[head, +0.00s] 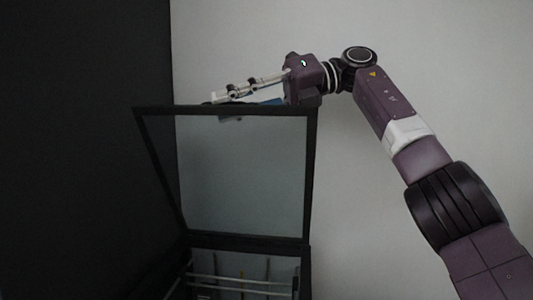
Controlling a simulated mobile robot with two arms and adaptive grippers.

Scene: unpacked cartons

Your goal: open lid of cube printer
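The cube printer stands in the lower middle of the head view. Its lid (245,175), a clear panel in a black frame, is raised and tilted above the printer body (302,275). Rods and other parts show inside the body below. My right gripper (218,98) is at the lid's top edge, with its fingers pointing left along it. The fingers overlap in this view, so I cannot tell their gap or whether they touch the frame. A small part of the gripper shows through the panel, just under the top edge. My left gripper is not in view.
A dark, near-black surface (80,150) fills the left side, close to the lid's left edge. A plain pale wall (470,60) is behind. The space right of the lid, below my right arm, looks clear.

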